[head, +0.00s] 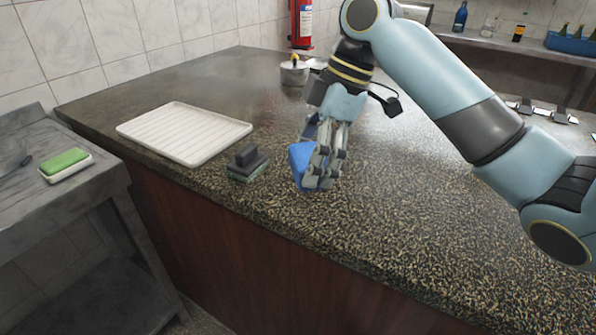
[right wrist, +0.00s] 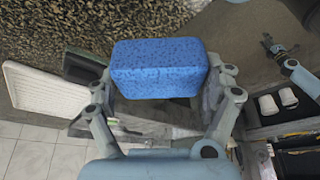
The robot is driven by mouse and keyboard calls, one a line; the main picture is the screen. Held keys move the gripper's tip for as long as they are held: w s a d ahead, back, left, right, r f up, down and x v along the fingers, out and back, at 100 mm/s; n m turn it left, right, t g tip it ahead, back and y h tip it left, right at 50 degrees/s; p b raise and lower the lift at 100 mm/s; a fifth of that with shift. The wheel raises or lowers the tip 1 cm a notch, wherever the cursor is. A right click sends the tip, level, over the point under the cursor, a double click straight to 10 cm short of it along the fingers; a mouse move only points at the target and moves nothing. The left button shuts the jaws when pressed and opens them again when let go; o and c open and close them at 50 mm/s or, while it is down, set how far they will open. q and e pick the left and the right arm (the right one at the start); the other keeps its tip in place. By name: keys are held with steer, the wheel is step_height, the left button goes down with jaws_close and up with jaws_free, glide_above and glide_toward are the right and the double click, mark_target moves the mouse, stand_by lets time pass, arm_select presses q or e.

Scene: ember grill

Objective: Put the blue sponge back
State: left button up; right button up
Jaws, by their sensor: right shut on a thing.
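The blue sponge (head: 301,163) is in my right gripper (head: 318,172), near the front edge of the speckled counter in the head view. In the right wrist view the blue sponge (right wrist: 158,69) sits between the two fingers of the right gripper (right wrist: 160,95), which are shut on it. It looks held above the counter, though the exact gap is hard to tell.
A dark scrubber block (head: 248,162) stands left of the blue sponge. A white ridged tray (head: 183,132) lies further left. A green sponge (head: 64,161) rests on a white dish (head: 68,173) on the grey side table (head: 75,205). A metal pot (head: 294,74) stands at the back. The counter's middle is clear.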

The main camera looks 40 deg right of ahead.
glide_above(291, 190)
steer(key=d, duration=0.1)
steer(key=f, duration=0.4)
steer(key=shift+s+d, duration=0.1)
steer(key=shift+s, duration=0.15)
step_height(291, 190, down, 4)
steer(key=shift+f, duration=0.1)
arm_select(q)
steer(key=shift+s+d+r, duration=0.1)
steer(key=shift+s+d, duration=0.05)
steer(key=shift+s, duration=0.5)
arm_select(e)
steer(key=shift+f, duration=0.1)
steer(key=o, duration=1)
arm_select(q)
steer(key=shift+w, duration=0.1)
steer(key=shift+f, duration=0.3)
arm_select(e)
steer(key=v, duration=1.2)
